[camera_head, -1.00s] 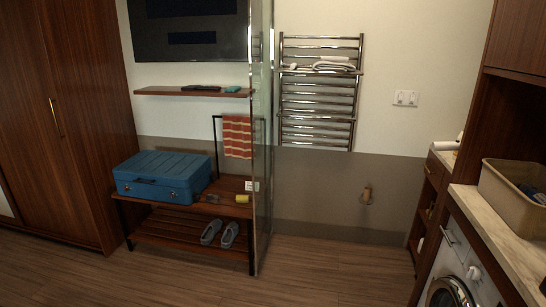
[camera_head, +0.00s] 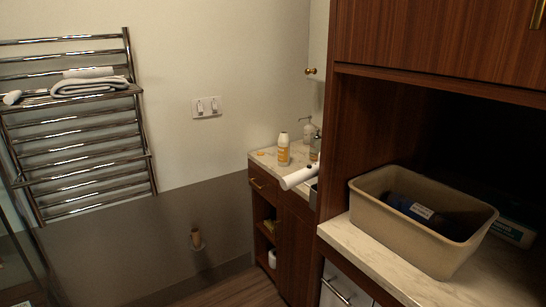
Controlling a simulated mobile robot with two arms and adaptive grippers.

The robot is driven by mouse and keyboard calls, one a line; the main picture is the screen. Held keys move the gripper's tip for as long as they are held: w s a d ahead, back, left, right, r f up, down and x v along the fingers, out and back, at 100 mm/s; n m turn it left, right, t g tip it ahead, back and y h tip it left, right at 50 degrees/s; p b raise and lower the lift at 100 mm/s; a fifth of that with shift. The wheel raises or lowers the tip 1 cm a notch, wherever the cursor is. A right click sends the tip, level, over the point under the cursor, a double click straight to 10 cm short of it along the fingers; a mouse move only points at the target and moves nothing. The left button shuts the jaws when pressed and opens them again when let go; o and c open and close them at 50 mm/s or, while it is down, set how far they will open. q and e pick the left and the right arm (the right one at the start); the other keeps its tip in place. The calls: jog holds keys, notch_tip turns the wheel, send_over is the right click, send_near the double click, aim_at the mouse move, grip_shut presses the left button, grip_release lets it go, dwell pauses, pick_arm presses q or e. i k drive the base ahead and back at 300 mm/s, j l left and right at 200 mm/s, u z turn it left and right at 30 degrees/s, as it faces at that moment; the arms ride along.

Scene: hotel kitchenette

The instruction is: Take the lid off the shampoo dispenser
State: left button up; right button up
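A clear pump bottle (camera_head: 308,131) stands at the back of the far marble counter, beside the corner wall. A white bottle with a yellow-orange label (camera_head: 283,150) stands to its left, upright, with a pale top. Which of the two is the shampoo dispenser I cannot tell for sure. A small orange item (camera_head: 260,153) lies on the counter left of the bottles. Neither of my grippers is in view.
A white cylindrical object (camera_head: 298,178) juts over the far counter's front edge. A beige bin (camera_head: 372,207) holding a dark item stands on the nearer counter (camera_head: 360,245). A towel rail (camera_head: 75,140) is on the left wall. Some floor (camera_head: 235,290) shows clear.

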aim_at(317, 135)
jog(key=i+j+z, duration=0.3)
jog(key=i+z, duration=0.25)
jog(key=z, duration=0.7)
jog(key=i+j+z, duration=0.15)
jog(key=j+z, duration=0.2)
jog(key=i+j+z, duration=0.1)
jog(key=j+z, duration=0.2)
jog(key=j, duration=0.25)
jog(key=j+z, duration=0.35)
jog(key=j, duration=0.15)
